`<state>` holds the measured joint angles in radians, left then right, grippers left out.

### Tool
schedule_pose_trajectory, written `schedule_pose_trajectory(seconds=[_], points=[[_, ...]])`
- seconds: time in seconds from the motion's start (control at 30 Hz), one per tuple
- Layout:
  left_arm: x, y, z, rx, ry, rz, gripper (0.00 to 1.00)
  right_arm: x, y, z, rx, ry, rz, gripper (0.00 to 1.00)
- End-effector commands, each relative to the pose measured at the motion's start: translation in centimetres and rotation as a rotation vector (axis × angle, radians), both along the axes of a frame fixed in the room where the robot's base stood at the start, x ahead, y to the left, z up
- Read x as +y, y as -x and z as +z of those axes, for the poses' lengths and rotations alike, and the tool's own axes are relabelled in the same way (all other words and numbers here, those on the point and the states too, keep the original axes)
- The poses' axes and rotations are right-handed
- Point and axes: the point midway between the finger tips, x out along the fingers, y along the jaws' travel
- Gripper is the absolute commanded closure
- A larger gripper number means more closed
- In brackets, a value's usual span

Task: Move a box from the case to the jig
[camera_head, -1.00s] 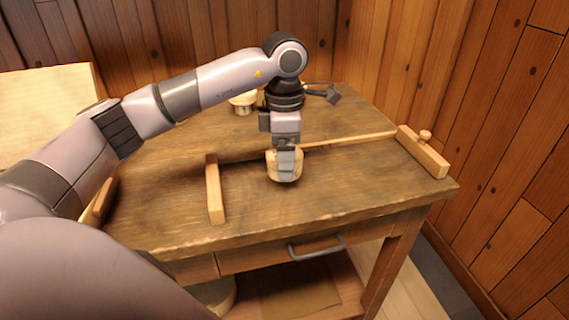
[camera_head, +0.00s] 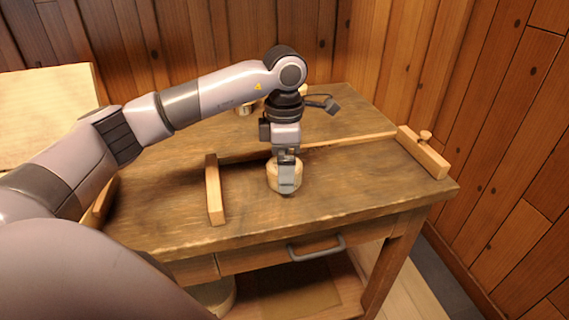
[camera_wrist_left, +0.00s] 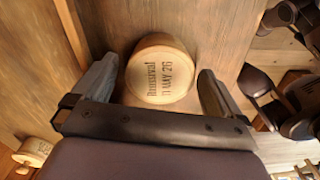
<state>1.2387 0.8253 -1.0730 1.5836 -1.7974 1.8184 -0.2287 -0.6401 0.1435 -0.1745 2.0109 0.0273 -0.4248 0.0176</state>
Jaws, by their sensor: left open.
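A round pale wooden box (camera_head: 273,178) is on the worktable, right of a short wooden bar. The wrist view shows the lettered round face of this box (camera_wrist_left: 158,70). My left gripper (camera_head: 288,180) points down at the box, with its fingers in front of part of it. In the wrist view the left gripper (camera_wrist_left: 157,88) is open, one finger on each side of the box; a gap shows on the right, and contact on the left is unclear. I cannot tell which fixture is the jig; no case is clearly recognisable. My right gripper is out of view.
The short bar (camera_head: 214,190) lies left of the box. A long thin rail (camera_head: 350,140) runs to a knobbed block (camera_head: 425,152) at the table's right. Another round piece (camera_head: 244,110) stands behind my arm. The front right tabletop is clear.

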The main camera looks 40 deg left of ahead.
Motion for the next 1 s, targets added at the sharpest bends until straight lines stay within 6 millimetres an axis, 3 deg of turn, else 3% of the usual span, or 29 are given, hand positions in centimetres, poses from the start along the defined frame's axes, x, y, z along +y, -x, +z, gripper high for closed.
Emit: schedule_pose_trajectory(seconds=[0.5, 0.7, 1.0], points=[[0.0, -0.1, 10.4, -0.004, 0.0, 0.001, 0.0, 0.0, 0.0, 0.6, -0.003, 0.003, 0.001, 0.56], [0.0, -0.1, 11.6, -0.002, 0.001, 0.001, 0.0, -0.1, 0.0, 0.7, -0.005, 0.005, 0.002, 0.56], [0.0, 0.0, 11.7, -0.001, 0.0, 0.0, 0.0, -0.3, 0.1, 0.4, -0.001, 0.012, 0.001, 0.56]])
